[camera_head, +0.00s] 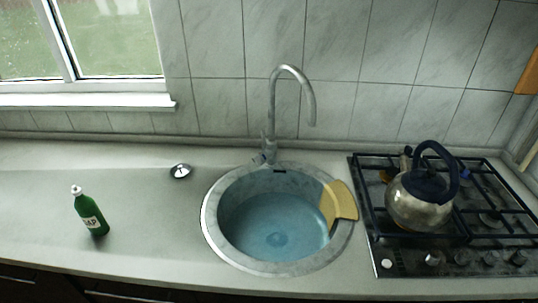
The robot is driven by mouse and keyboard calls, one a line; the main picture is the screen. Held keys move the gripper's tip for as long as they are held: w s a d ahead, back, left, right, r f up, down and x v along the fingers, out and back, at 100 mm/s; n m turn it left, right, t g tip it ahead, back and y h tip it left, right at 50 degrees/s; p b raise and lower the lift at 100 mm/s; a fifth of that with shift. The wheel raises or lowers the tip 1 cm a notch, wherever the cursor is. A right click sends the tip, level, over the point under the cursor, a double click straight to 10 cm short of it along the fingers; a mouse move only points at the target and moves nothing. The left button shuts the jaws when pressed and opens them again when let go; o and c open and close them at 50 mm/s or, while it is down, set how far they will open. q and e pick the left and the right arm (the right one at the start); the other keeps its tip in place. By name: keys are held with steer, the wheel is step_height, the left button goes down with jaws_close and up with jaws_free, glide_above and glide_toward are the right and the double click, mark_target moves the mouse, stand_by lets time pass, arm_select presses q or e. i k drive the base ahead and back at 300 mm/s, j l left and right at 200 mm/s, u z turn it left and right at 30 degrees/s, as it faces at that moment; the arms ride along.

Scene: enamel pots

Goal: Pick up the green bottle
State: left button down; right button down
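The green bottle (91,213) stands upright on the left part of the countertop, near its front edge. It has a white cap and a white label with dark lettering, only partly readable. Neither of my grippers shows in the head view, and nothing is touching the bottle.
A round sink (276,232) with a tall curved faucet (290,72) is in the middle, a yellowish piece (342,201) on its right rim. A kettle (418,205) stands on the gas hob (408,263) at right. A small metal lid-like disc (180,171) lies behind the bottle. Counter around the bottle is clear.

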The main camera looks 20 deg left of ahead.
mark_target(86, 207)
steer(key=u, duration=1.95)
